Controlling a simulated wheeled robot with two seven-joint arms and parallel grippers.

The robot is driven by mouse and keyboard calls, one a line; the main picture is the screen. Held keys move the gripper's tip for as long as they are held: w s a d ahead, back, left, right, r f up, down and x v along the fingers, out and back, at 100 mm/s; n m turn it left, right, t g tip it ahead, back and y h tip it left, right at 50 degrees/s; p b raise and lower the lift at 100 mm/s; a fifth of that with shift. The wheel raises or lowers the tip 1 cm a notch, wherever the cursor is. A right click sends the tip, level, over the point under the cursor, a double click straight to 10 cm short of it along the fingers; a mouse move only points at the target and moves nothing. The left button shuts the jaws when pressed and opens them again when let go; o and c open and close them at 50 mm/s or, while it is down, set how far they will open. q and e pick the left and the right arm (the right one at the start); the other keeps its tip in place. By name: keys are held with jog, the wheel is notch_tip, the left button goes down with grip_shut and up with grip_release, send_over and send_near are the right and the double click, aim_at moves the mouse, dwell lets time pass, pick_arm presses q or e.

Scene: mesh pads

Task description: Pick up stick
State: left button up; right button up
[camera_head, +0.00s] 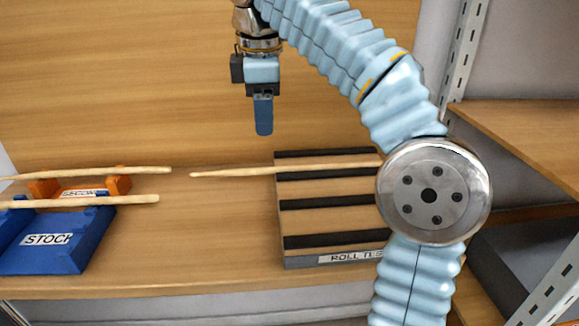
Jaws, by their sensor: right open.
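A pale wooden stick (240,171) lies across the back of the roll test block (330,222); its tip sticks out past the left edge, and my arm hides its right end. A second stick (120,170) rests on the orange holder (118,185) at the left. A third stick (110,201) rests on the blue holder labelled STOCK (75,258). My right gripper (263,132) is open, empty and points down, seen edge-on, above the level of the first stick. My left gripper is not in view.
The holders and block stand on a wooden shelf (190,245) with bare room between them. A wooden back panel (130,80) rises behind. Metal posts (463,45) and another shelf (530,130) are at the right. The block carries dark strips.

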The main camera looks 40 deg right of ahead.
jog(key=b, duration=0.2)
send_over(265, 168)
jog(key=s, duration=0.1)
jog(key=s+a+x, duration=0.1)
jog(key=x, duration=0.7)
jog(key=b+x, duration=0.1)
jog(key=x, duration=0.1)
jog(key=shift+s+a+f, duration=0.15)
jog(key=shift+f, duration=0.5)
grip_shut()
